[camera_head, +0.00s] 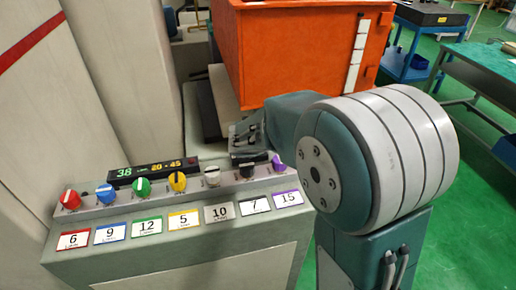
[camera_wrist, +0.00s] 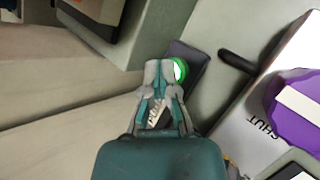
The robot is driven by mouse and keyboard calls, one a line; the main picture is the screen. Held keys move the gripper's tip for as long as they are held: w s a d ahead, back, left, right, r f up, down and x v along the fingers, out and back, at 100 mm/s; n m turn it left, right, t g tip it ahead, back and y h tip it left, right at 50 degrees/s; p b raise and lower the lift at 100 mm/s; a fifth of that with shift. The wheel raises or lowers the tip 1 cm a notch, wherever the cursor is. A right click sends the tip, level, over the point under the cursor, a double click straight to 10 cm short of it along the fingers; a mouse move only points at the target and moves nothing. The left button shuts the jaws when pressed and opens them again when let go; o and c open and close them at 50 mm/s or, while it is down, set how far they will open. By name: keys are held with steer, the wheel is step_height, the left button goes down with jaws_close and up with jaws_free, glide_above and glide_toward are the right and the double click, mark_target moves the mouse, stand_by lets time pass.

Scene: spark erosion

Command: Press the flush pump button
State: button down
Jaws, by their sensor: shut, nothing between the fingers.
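A round green button (camera_wrist: 180,70) with a pale centre sits on a dark box in the wrist view. It is partly hidden behind my gripper; no readable label marks it as the flush pump button. My gripper (camera_wrist: 159,68) is shut and empty, its fingertips overlapping the button's left edge in the picture. I cannot tell whether they touch it. In the head view my gripper (camera_head: 246,137) is above the back edge of the knob panel, near the black knob, and the button cannot be made out there.
The sloping panel (camera_head: 190,258) carries several coloured knobs, number labels and a lit display (camera_head: 153,171). A purple knob (camera_wrist: 295,105) and a black lever (camera_wrist: 237,61) are right of my gripper in the wrist view. An orange tank (camera_head: 300,50) stands behind.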

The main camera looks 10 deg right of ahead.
steer(key=shift+r, duration=0.55)
steer(key=shift+r, duration=3.05)
